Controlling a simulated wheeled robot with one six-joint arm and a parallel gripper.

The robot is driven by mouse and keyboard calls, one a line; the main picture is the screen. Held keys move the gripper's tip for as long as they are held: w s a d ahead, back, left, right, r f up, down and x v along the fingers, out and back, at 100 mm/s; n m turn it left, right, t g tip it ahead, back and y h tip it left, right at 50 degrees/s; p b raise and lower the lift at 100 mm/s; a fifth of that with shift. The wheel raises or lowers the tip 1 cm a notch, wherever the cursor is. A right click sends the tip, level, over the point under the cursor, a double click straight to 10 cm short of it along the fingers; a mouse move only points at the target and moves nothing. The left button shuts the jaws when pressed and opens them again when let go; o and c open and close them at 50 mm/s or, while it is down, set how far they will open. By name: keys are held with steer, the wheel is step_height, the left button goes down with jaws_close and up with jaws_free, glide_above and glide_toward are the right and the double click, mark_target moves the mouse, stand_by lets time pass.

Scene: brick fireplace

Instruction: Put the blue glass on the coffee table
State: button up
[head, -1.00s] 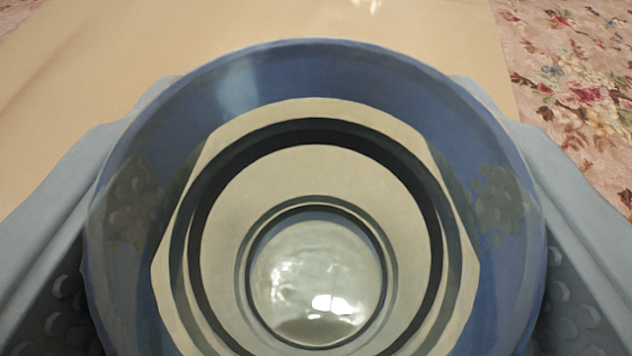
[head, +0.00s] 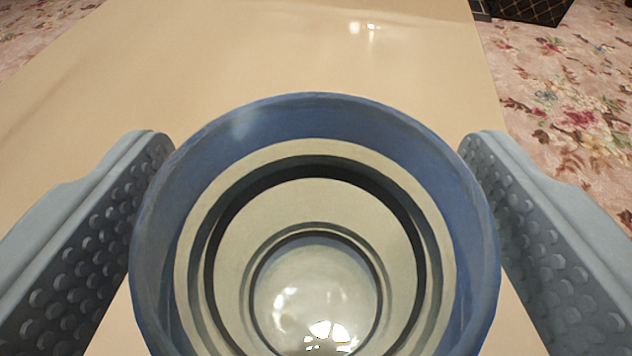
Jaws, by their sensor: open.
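The blue glass (head: 315,115) stands upright on a smooth tan tabletop (head: 270,50), which looks like the coffee table. I look down into its round mouth; its blue rim and pale, dark-ringed inside show. My gripper (head: 315,150) is open, with one grey dimpled finger on each side of the glass. The lower outside of the glass is hidden.
Floral carpet (head: 560,110) lies beyond the table's right edge and also at the far left corner. A dark patterned object (head: 530,8) stands on the carpet at the top right. The tabletop ahead of the glass is clear.

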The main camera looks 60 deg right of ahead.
steer(key=v, duration=1.1)
steer(key=shift+r, duration=0.15)
steer(key=w+a+r+n+t+y, duration=0.25)
steer(key=a+r, duration=0.45)
steer(key=r, duration=0.4)
steer(key=w+a+r+n+t+y, duration=0.1)
steer(key=w+a+r+t+y, duration=0.15)
steer(key=a+r, duration=0.65)
steer(key=s+a+r+n+t+y, duration=0.2)
steer(key=s+a+r, duration=0.1)
steer(key=r, duration=0.6)
steer(key=s+a+r+n+t+y, duration=0.1)
steer(key=s+a+r, duration=0.25)
steer(key=r, duration=0.45)
steer(key=s+a+r+n+y, duration=0.1)
steer(key=s+a+r, duration=0.2)
steer(key=s+r, duration=0.2)
steer(key=s+a+r+n+y, duration=0.1)
steer(key=s+a+r+n, duration=0.1)
steer(key=s+r, duration=0.3)
steer(key=s+a+r+n+t+y, duration=0.1)
steer(key=s+a+r, duration=0.3)
steer(key=s, duration=0.5)
steer(key=shift+r+n+y, duration=0.35)
steer(key=shift+r+y, duration=0.1)
steer(key=shift+y, duration=0.15)
steer(key=shift+a, duration=0.1)
steer(key=shift+c, duration=0.4)
